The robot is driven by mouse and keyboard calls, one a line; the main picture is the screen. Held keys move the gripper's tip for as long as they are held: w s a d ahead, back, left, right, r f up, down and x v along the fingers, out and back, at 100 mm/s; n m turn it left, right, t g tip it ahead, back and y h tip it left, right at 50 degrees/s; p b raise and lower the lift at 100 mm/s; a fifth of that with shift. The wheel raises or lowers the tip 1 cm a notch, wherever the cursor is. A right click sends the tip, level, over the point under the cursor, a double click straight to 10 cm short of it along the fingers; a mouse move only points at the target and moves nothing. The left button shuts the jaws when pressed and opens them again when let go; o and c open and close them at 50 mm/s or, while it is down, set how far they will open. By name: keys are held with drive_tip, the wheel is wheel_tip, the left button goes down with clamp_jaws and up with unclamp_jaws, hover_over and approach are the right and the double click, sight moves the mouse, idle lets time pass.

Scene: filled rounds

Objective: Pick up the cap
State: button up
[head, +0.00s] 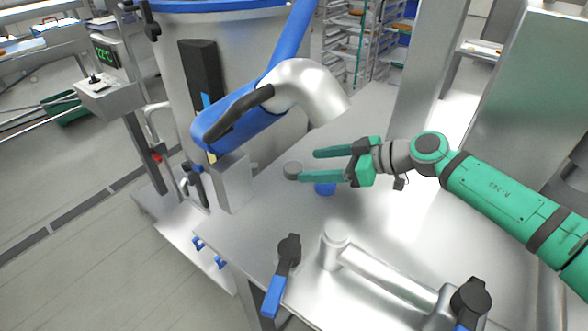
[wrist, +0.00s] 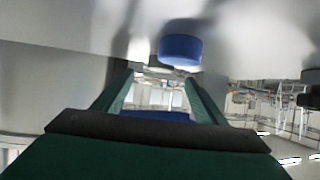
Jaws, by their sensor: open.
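A short round blue cap (head: 325,188) is on the metal table, partly hidden below my gripper's lower finger. It also shows in the wrist view (wrist: 180,48), above and slightly right of the space between the fingers. My gripper (head: 308,165) is open, with its two green fingers pointing left, and the cap is outside them. In the wrist view the fingers (wrist: 157,82) are apart with nothing held between them. A small grey round piece (head: 293,169) shows right by the lower fingertip; I cannot tell whether they touch.
The metal table (head: 275,215) has free room left of the cap. A large steel vessel (head: 170,60) with a blue rim and a thick pipe (head: 305,88) stand behind. Valve handles (head: 285,265) and a pipe fitting (head: 380,280) are at the front. A post rises at the back.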

sight(293, 166)
drive_tip(key=shift+x, duration=2.7)
drive_tip(key=shift+c, duration=0.3)
drive_tip(key=c, duration=1.1)
drive_tip(key=shift+o, duration=0.2)
